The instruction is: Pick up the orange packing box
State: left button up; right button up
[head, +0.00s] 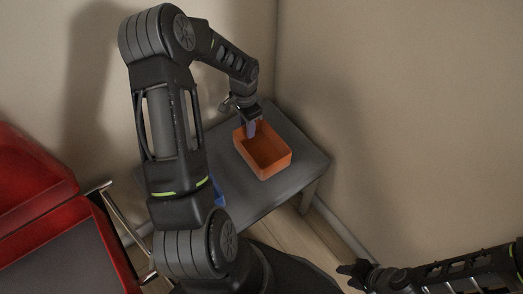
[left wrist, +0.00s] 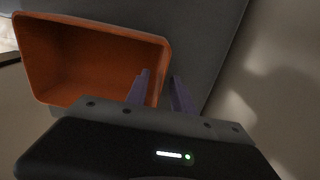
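The orange packing box (head: 274,165) is an open-topped rectangular box on a grey table (head: 300,150). The left wrist view shows its hollow inside and rim (left wrist: 90,65). My left gripper (head: 250,129) is at the box's back left wall in the head view. In the left wrist view its two purplish fingers (left wrist: 160,92) stand apart, one on the inner side and one on the outer side of a box wall, with gaps visible. My right gripper (head: 351,273) is low at the right of the head view, away from the box, and seems empty; its finger opening is unclear.
A red cart or cabinet (head: 40,195) with a metal handle stands at the left. A small blue item (head: 217,190) shows partly behind my left arm. Beige walls meet close behind the table. The table's right part is clear.

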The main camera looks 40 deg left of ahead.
pick_arm(q)
notch_tip(320, 180, down, 2)
jog(key=shift+c, duration=0.6)
grip_shut()
dwell(1.3)
